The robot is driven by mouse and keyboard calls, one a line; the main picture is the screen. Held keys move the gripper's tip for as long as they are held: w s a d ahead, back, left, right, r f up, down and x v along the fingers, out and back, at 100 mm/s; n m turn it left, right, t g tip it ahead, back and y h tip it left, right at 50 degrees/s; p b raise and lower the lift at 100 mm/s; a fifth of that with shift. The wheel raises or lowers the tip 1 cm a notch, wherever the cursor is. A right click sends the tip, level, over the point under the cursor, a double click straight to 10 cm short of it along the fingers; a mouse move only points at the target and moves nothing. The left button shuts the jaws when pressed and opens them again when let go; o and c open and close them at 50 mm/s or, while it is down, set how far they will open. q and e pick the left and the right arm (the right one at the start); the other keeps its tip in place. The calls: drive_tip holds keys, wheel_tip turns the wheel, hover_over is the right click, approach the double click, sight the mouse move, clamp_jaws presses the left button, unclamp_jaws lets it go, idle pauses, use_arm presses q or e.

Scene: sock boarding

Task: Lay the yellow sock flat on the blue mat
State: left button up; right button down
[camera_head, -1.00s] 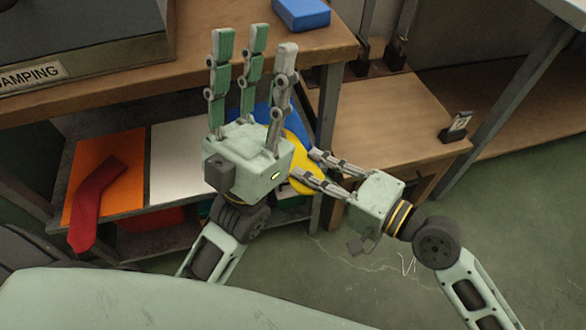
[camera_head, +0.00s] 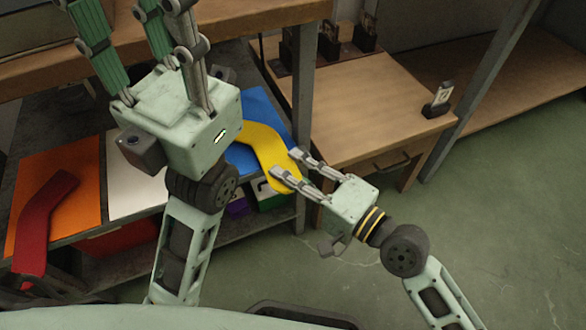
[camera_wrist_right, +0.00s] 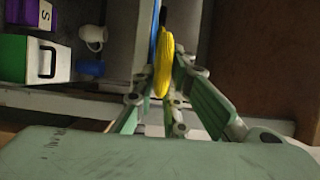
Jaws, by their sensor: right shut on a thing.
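The yellow sock (camera_head: 264,147) lies partly over the blue mat (camera_head: 262,104) on the shelf, and its near end hangs past the shelf's front edge. My right gripper (camera_head: 286,163) is shut on that near end. In the right wrist view the sock (camera_wrist_right: 163,62) shows edge-on between the fingers (camera_wrist_right: 165,98), with a thin blue strip beside it. My left gripper (camera_head: 130,22) is open and empty, raised left of the sock, with its fingers pointing up. Its palm and fingers hide part of the shelf behind.
A red sock (camera_head: 40,215) lies over an orange mat (camera_head: 62,195), its end past the edge. A white mat (camera_head: 130,190) lies between the orange and blue mats. A table leg (camera_head: 303,100) stands close right of the blue mat, with a wooden side table (camera_head: 350,115) beyond.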

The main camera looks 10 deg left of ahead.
drive_tip(key=c, duration=1.7)
unclamp_jaws()
drive_tip(key=shift+o, duration=0.4)
drive_tip(key=shift+o, duration=1.3)
drive_tip(key=shift+f, duration=0.2)
